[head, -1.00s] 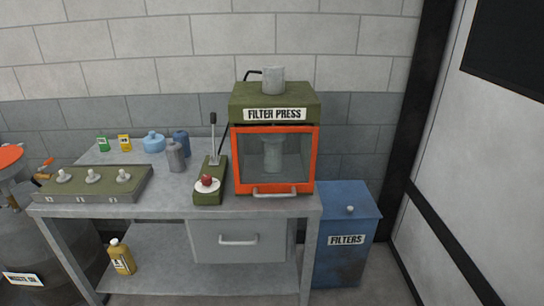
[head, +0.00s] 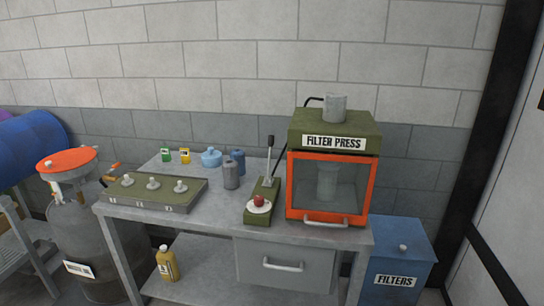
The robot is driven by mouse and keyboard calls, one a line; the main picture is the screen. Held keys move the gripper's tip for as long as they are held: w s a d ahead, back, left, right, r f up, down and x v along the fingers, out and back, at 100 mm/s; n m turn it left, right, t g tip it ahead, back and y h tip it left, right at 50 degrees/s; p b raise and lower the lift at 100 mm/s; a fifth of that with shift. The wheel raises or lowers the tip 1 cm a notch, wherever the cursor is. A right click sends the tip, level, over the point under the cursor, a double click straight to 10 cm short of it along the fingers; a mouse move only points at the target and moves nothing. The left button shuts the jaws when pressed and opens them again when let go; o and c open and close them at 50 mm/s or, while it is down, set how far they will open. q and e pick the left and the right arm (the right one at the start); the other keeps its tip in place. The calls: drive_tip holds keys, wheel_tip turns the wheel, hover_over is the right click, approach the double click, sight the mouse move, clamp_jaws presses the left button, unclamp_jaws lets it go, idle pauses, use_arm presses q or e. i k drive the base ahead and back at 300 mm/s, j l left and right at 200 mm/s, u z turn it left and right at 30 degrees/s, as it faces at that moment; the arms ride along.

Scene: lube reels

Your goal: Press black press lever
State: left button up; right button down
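The press lever (head: 269,160) is a metal rod with a black grip at its top. It stands upright from a narrow green base (head: 262,203) on the workbench. A red button (head: 259,201) on a white disc sits at the front of that base. Just right of it stands the green filter press (head: 333,130), with an orange-framed clear door (head: 374,190) that looks shut. Neither of my grippers is in view.
The grey workbench (head: 222,222) also holds a green panel with knobs (head: 150,190), grey and blue canisters and small bottles. A blue filters bin (head: 395,262) stands at right. A drum (head: 88,235) with an orange top stands at left.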

sight(271, 138)
drive_tip(key=i+j+u, duration=0.15)
drive_tip(key=i+j, duration=0.25)
drive_tip(key=i+j+u, duration=0.2)
drive_tip(key=i+j, duration=0.15)
drive_tip(key=i, duration=0.15)
drive_tip(key=i+j+u, duration=0.15)
drive_tip(key=i+j, duration=0.15)
drive_tip(key=i, duration=0.15)
